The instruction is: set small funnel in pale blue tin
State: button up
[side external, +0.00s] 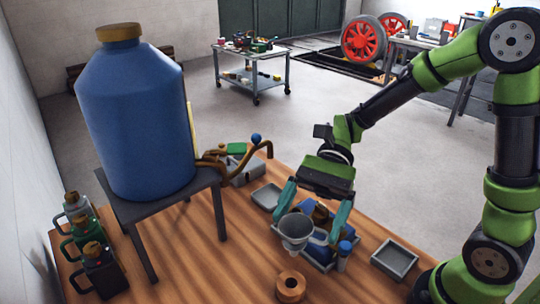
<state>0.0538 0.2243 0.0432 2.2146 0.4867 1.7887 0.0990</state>
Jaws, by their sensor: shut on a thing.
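My gripper (305,229) has two teal fingers pointing down over the wooden table. It is shut on the grey small funnel (296,226), which is upright with its wide mouth up and sits between the fingers. The funnel's lower end is in front of a tray (318,266) holding blue and brown things. I cannot tell whether it touches them. I cannot make out for sure which thing is the pale blue tin; it may be among the blue things behind the funnel, partly hidden by it and the fingers.
A shallow grey tray (266,196) lies left of the gripper, another (397,261) to the right. A blue-capped bottle (343,257) and a brown ring (290,287) are close by. A large blue tank (138,125) stands on a stand at left, near several oil cans (100,270).

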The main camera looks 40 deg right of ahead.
jog(key=shift+w+d+r, duration=0.1)
jog(key=shift+r, duration=0.1)
jog(key=w+d+f+m+t, duration=0.1)
jog(key=w+d+m+t, duration=0.55)
jog(key=w+d, duration=0.55)
jog(key=shift+n+t+y, duration=0.25)
jog(key=shift+y, duration=0.05)
jog(key=shift+s+d+f, duration=0.1)
jog(key=shift+s+f, duration=0.1)
jog(key=shift+f, duration=0.9)
jog(key=shift+s+d+f, duration=0.1)
jog(key=shift+s+f, duration=0.15)
jog(key=shift+f, duration=0.8)
jog(key=shift+s+d+f, duration=0.1)
jog(key=shift+s+f, duration=0.1)
jog(key=shift+f, duration=0.9)
jog(key=shift+f, duration=1.55)
jog(key=o, duration=0.7)
jog(key=shift+d, duration=0.1)
